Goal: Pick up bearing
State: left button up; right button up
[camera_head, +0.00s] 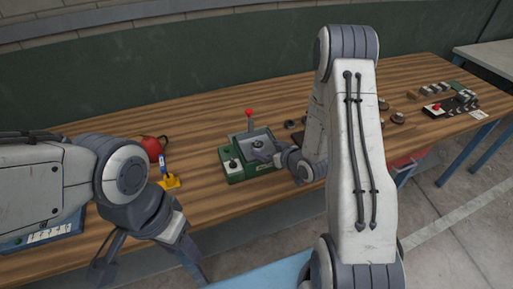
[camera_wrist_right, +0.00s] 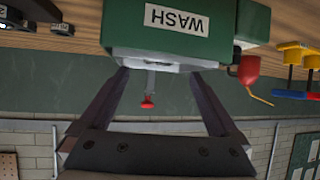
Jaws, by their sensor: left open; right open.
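A green box (camera_head: 236,172) with a grey basin and a red-knobbed lever (camera_head: 248,113) stands mid-table. A small round dark part, perhaps a bearing (camera_head: 258,144), shows in the basin. Small ring-like parts, possibly bearings (camera_head: 398,117), lie on the table to the right. My right gripper (camera_head: 264,157) is open at the basin's right side; its fingers partly cover the basin. In the right wrist view the box's WASH label (camera_wrist_right: 178,20) is upside down, and no bearing shows between the open fingers (camera_wrist_right: 158,85). My left gripper (camera_head: 148,266) is open and empty at the front left.
The wooden table (camera_head: 210,120) runs across the view. A red round object (camera_head: 153,147) and a yellow-based stand (camera_head: 170,182) are left of the box. A black device (camera_head: 450,104) and a row of blocks (camera_head: 430,90) lie at the right. My right arm hides part of the table.

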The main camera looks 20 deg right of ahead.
aim_at(258, 144)
jog(key=b+x, duration=0.1)
jog(key=x, duration=0.4)
jog(key=shift+w, duration=0.45)
grip_shut()
